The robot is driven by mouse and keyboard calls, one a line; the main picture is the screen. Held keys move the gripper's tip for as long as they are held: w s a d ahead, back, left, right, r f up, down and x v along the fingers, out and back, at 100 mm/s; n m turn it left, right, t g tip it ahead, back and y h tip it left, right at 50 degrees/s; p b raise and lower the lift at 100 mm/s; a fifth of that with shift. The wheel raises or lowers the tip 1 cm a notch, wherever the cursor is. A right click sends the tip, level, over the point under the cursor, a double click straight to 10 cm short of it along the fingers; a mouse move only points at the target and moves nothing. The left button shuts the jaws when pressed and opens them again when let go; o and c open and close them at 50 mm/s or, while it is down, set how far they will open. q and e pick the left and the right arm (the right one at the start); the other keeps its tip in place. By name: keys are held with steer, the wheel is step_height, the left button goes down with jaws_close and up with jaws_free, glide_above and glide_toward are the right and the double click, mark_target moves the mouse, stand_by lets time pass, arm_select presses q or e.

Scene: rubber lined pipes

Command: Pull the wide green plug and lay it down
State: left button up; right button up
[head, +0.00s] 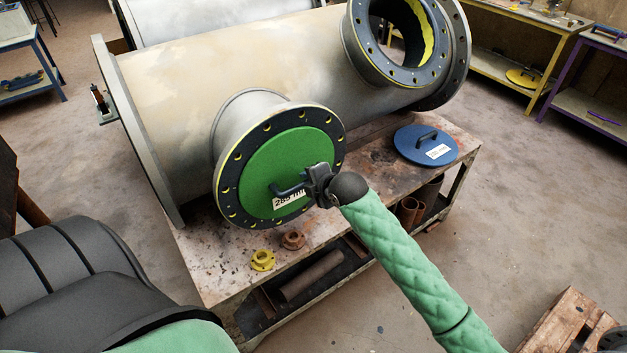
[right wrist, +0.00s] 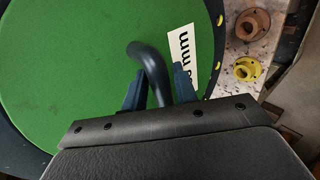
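The wide green plug (head: 285,170) is a round disc seated in the dark, yellow-marked flange (head: 228,177) of the pipe's near branch. It has a bar handle (head: 288,189) and a white label ending in "mm". My right gripper (head: 318,186) is at the right part of this handle. In the right wrist view, its two blue fingers (right wrist: 160,85) stand close on either side of the dark bent handle (right wrist: 150,62) and appear shut on it. The green face (right wrist: 70,60) fills the left of that view. My left gripper is not in view.
A blue plug (head: 425,145) with a handle lies on the worktable (head: 205,262) at right. A yellow flanged piece (head: 262,260) and a rusty one (head: 293,240) sit near the table's front edge. Pipes lie on the shelf below. A pallet (head: 568,320) is at lower right.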

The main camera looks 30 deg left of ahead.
steer(key=shift+a+f, duration=0.1)
steer(key=shift+c, duration=0.2)
jaws_close()
steer(key=s+d+p, duration=0.3)
steer(key=d, duration=0.5)
steer(key=shift+s+d, duration=0.15)
stand_by(1.7)
stand_by(0.3)
